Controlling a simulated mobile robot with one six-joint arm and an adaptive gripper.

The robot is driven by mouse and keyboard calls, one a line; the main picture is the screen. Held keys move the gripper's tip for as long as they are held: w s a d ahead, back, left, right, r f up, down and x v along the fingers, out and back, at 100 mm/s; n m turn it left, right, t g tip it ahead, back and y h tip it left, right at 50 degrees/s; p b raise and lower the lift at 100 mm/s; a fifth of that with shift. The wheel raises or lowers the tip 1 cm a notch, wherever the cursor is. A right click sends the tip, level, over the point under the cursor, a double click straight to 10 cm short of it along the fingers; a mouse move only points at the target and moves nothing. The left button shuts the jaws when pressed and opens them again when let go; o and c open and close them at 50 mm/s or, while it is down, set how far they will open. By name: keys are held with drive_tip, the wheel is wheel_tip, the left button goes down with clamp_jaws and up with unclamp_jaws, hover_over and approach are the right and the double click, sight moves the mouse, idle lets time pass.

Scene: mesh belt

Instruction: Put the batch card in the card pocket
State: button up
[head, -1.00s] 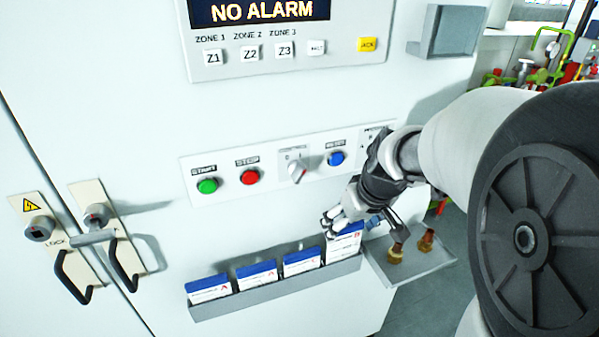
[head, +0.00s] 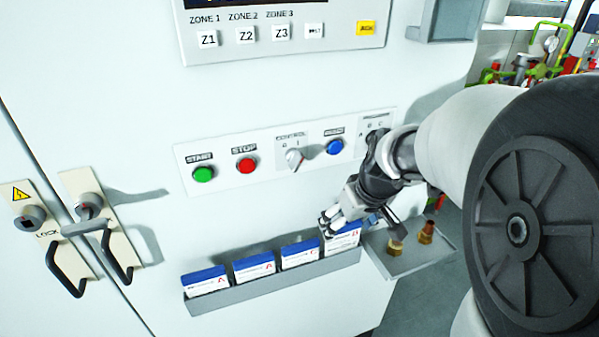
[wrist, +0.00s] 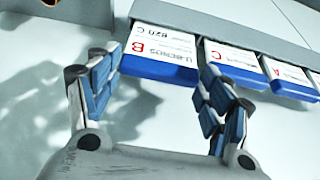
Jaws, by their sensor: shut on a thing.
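My gripper (head: 331,222) is at the right end of the card rack (head: 275,288), shut on the batch card marked B. This white card with a blue edge (head: 343,238) stands at the rack's right end, a little higher than its neighbours. In the wrist view, the B card (wrist: 158,50) lies between my gripper's blue-padded fingers (wrist: 160,98), its blue edge towards me and its far end at the rack. A grey box (head: 447,18) on the upper right of the cabinet may be the card pocket; its top is cut off.
Other cards (head: 299,254) stand to the left in the rack. A grey shelf with brass fittings (head: 410,258) is close at the right. Buttons and a switch panel (head: 270,160) are above the rack. Door handles (head: 118,255) stick out at the left.

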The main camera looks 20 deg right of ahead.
drive_tip(key=shift+f+b, duration=0.6)
drive_tip(key=shift+f, duration=0.4)
drive_tip(key=o, duration=1.2)
drive_tip(key=shift+r, duration=0.1)
drive_tip(key=v, duration=1.2)
